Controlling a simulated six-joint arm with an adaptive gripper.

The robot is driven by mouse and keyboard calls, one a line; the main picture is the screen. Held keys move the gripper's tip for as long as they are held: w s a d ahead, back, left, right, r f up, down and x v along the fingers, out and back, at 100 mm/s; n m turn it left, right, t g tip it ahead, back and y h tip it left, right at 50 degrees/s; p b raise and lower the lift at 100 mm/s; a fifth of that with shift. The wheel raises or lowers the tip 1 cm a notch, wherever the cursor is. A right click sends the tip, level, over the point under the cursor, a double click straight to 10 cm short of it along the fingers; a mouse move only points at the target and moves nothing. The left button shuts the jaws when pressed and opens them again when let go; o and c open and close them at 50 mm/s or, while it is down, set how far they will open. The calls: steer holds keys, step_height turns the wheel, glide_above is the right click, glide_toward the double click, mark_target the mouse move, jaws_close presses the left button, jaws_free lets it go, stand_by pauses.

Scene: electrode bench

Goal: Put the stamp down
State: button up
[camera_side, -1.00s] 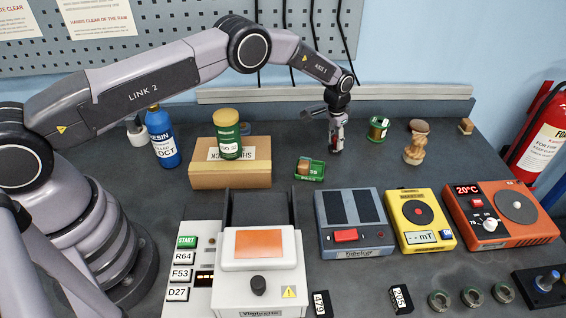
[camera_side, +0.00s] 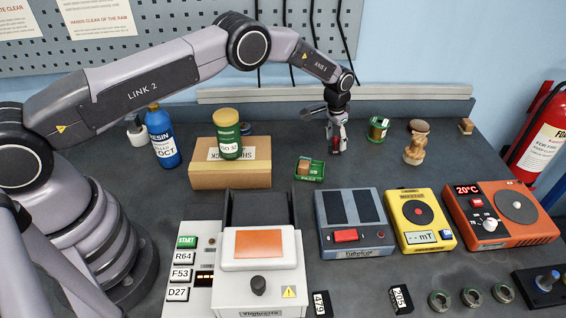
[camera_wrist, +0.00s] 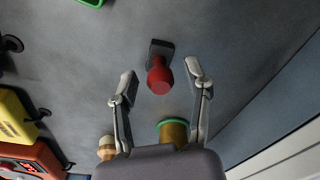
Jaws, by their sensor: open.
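The stamp has a red handle and a dark rectangular base. In the wrist view the stamp (camera_wrist: 159,75) appears to stand on the grey bench, between my two fingers, with a visible gap on each side. My gripper (camera_wrist: 161,82) is open and holds nothing. In the side view my gripper (camera_side: 337,150) is low over the back of the bench, right of the green tray (camera_side: 310,178). The stamp is mostly hidden by the fingers there.
A green-ended spool (camera_side: 378,129) and a wooden figure-like piece (camera_side: 414,151) stand to the right. A cardboard box (camera_side: 230,177) with a jar (camera_side: 229,142) on it is at left. In front are a grey device (camera_side: 349,223), a yellow device (camera_side: 420,220) and an orange device (camera_side: 499,216).

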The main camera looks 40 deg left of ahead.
step_height(320, 180, up, 11)
steer(key=s, duration=0.1)
step_height(320, 180, up, 13)
glide_above(331, 150)
steer(key=s+a, duration=0.3)
steer(key=s, duration=0.1)
steer(key=s+a+r+n+t, duration=0.15)
steer(key=s+a+r, duration=0.25)
steer(key=s+r, duration=0.8)
steer(key=s+a+r+t, duration=0.1)
steer(key=s+a+r, duration=0.15)
steer(key=s, duration=0.45)
steer(key=s+a+r+t, duration=0.1)
steer(key=s+r, duration=0.3)
steer(key=s, duration=0.3)
steer(key=s+f, duration=0.2)
steer(key=s, duration=0.5)
steer(key=s+a+f+n, duration=0.1)
steer(key=s+f, duration=0.1)
steer(key=s, duration=0.5)
steer(key=shift+s+a+t, duration=0.15)
steer(key=shift+s+t, duration=0.2)
steer(key=shift+s, duration=0.05)
steer(key=shift+n, duration=0.25)
